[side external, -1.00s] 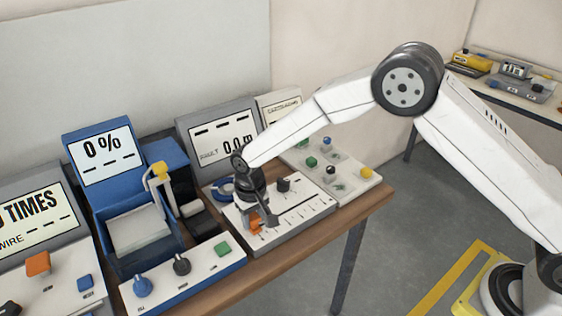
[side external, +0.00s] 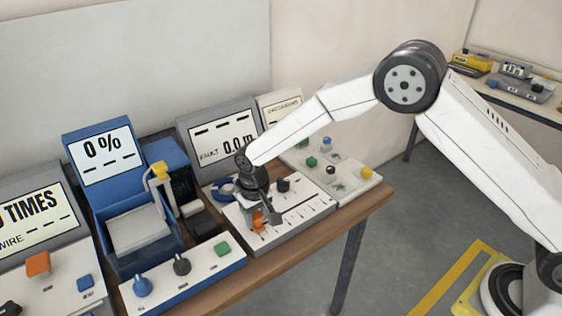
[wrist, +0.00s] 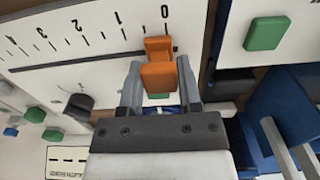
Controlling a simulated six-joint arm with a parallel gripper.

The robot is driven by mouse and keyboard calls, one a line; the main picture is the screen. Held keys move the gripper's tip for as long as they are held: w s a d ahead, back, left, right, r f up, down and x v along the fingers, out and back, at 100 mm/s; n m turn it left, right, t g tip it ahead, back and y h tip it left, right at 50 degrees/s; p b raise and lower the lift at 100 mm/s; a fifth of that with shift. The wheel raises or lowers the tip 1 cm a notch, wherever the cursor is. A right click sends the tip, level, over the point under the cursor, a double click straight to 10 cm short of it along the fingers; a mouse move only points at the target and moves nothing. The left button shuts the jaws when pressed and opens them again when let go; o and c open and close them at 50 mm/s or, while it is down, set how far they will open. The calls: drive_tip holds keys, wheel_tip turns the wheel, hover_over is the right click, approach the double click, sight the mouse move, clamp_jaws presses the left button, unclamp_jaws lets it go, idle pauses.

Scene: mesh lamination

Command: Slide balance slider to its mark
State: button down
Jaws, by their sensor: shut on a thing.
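The orange balance slider (wrist: 158,48) stands on a white panel (wrist: 60,35) with a printed scale in the wrist view. It sits by the 0 end of that scale, at the right end of a dark slot. My gripper (wrist: 158,75) has one finger on each side of the slider and is shut on it. In the side view the slider (side external: 258,223) is low at the left end of the white panel, partly hidden by my gripper (side external: 265,214). I cannot tell which mark is the target.
A black knob (side external: 283,186) stands on the same panel, behind my gripper. A blue machine (side external: 128,287) with knobs and a green button (side external: 222,249) is on the left. A board with several coloured buttons (side external: 349,187) lies on the right. The slot toward higher numbers looks clear.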

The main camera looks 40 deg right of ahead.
drive_tip(key=d, duration=1.9)
drive_tip(key=shift+d+r, duration=0.1)
drive_tip(key=shift+d, duration=0.25)
drive_tip(key=shift+c, duration=1.8)
unclamp_jaws()
drive_tip(key=shift+d, duration=0.1)
drive_tip(key=shift+o, duration=0.4)
wheel_tip(320, 180, up, 8)
drive_tip(key=s+a+r+t, duration=0.1)
drive_tip(key=s+r+t, duration=0.1)
drive_tip(key=s, duration=1.9)
drive_tip(key=shift+s+a+r+t, duration=0.15)
drive_tip(key=shift+s+r+t, duration=0.05)
drive_tip(key=shift+t, duration=0.1)
